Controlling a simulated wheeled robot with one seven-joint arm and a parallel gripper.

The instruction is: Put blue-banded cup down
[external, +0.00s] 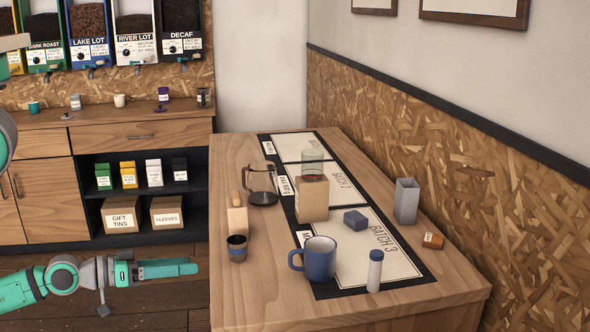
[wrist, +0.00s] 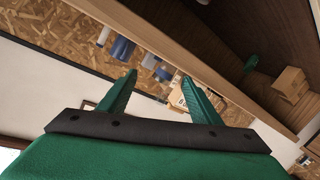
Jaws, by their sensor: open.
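A small dark cup with a bluish-grey band (external: 237,252) stands upright near the left edge of the wooden table (external: 248,300); I take it to be the blue-banded cup. My gripper (external: 190,268) is left of the table, apart from the cup. In the wrist view its two green fingers (wrist: 158,80) are spread, with nothing held between them. The wrist view is strongly tilted. Distant table items show beyond the fingertips, including a blue object (wrist: 122,48); I cannot make out the cup there.
Near the cup are a large blue mug (external: 319,262), a white bottle with a blue cap (external: 374,275), a wooden block (external: 237,218) and a glass carafe (external: 262,186). A grey vase (external: 406,202) stands at the right. The table's front left corner is clear.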

